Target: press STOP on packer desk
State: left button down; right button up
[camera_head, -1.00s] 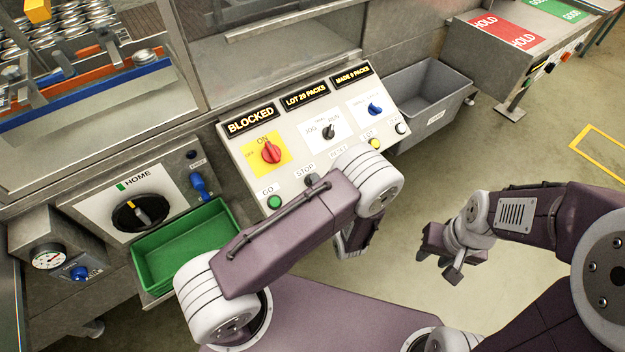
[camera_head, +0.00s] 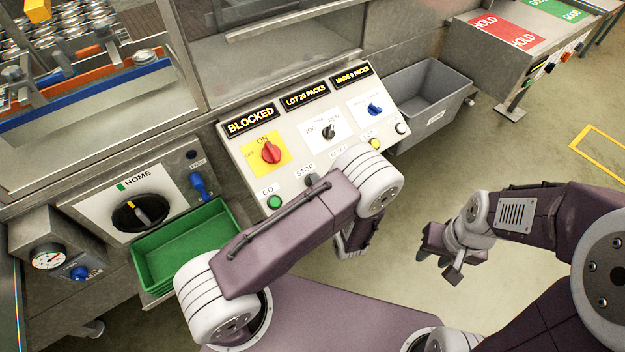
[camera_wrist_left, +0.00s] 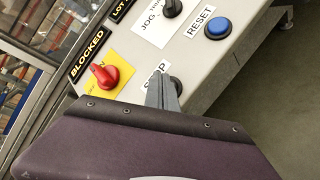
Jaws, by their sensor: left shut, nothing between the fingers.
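The packer desk (camera_head: 290,130) is a sloped pale panel below a sign reading BLOCKED. The STOP label (camera_head: 304,171) is near its front edge, with a dark round STOP button (camera_head: 311,181) just below, close to my left arm. In the left wrist view, the dark STOP button (camera_wrist_left: 177,87) is partly covered by my left gripper's fingers (camera_wrist_left: 160,84). They are shut and empty, and overlap the label too. I cannot tell whether they touch the button. In the head view my left arm hides the fingertips. My right gripper (camera_head: 438,267) hangs empty over the floor, its fingers apart.
A green GO button (camera_head: 274,202) and a red knob (camera_head: 271,153) on yellow are left of STOP. A blue RESET button (camera_wrist_left: 217,28) is nearby. A green bin (camera_head: 185,245) stands left and a grey bin (camera_head: 430,100) right.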

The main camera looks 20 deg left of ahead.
pick_arm(q)
jog(key=shift+f, duration=0.1)
jog(key=shift+w+a+f, duration=0.15)
jog(key=shift+f, duration=0.15)
jog(key=shift+w+a+f+b, duration=0.1)
jog(key=shift+a+f+b, duration=0.1)
jog(key=shift+f+b, duration=0.25)
dwell(0.8)
jog(key=shift+r, duration=0.1)
jog(key=shift+s+d+r+p, duration=0.25)
jog(key=shift+d+r+p, duration=0.1)
jog(key=shift+r+p, duration=0.35)
jog(key=r+p, duration=0.1)
jog(key=s+d+r+p, duration=0.1)
jog(key=r, duration=0.1)
jog(key=d+r+p, duration=0.1)
jog(key=shift+s+r+p, duration=0.2)
jog(key=shift+s+p, duration=0.1)
jog(key=shift+p, duration=0.05)
dwell(0.7)
